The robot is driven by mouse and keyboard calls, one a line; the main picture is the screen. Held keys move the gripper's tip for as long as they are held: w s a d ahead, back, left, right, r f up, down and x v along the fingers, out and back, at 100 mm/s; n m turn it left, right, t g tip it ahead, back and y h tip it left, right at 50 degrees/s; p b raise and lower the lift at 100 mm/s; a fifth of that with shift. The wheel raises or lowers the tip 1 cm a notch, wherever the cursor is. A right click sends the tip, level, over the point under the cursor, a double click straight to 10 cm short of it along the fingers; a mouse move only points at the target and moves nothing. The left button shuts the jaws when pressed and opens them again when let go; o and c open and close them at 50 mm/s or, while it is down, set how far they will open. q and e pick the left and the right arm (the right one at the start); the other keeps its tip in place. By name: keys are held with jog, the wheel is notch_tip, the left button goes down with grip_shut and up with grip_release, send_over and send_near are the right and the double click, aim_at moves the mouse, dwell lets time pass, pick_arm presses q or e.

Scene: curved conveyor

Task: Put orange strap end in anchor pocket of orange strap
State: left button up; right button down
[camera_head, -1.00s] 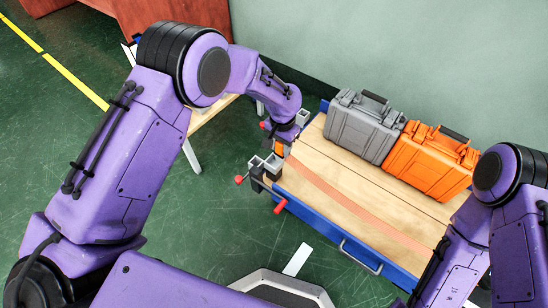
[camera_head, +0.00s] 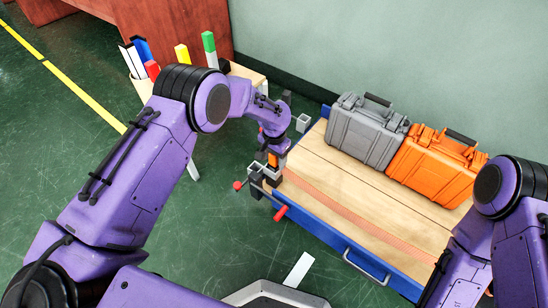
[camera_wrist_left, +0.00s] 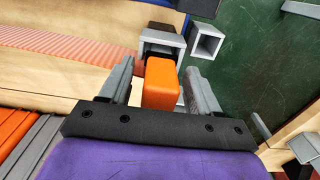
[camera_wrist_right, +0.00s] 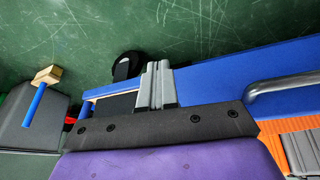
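The orange strap end (camera_head: 272,159) is a small block that also shows in the left wrist view (camera_wrist_left: 160,86), between the fingers. I cannot tell whether the block touches or enters a pocket. The pale orange strap (camera_head: 345,217) lies along the wooden top. My right gripper (camera_wrist_right: 157,86) is shut and empty beside the blue edge.
A grey case (camera_head: 365,133) and an orange case (camera_head: 433,166) stand at the back of the blue-edged cart top (camera_head: 350,255). Red-handled hardware (camera_head: 281,213) juts from its left end. A side table with coloured items (camera_head: 208,47) stands at back left.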

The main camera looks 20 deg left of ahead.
pick_arm(q)
notch_tip(320, 180, up, 12)
jog(key=p, duration=0.4)
jog(key=shift+r, duration=0.2)
jog(key=s+a+f+n+t, duration=0.1)
jog(key=s+a+f+n, duration=0.15)
jog(key=s+f, duration=0.55)
jog(key=s+a+f+n, duration=0.1)
jog(key=s+f+n, duration=0.2)
jog(key=s+f, duration=0.55)
jog(key=s+a+n+y, duration=0.1)
jog(key=s+a, duration=0.2)
jog(key=s, duration=0.3)
jog(key=s+a+r+n+t+y, duration=0.1)
jog(key=s+a+n, duration=0.1)
jog(key=s, duration=0.5)
jog(key=s+a+n+t+y, duration=0.1)
jog(key=s+a+n, duration=0.1)
jog(key=s+a, duration=0.2)
jog(key=s, duration=0.3)
jog(key=shift+s+a+r, duration=0.15)
jog(key=shift+s+a, duration=0.05)
jog(key=shift+a, duration=0.2)
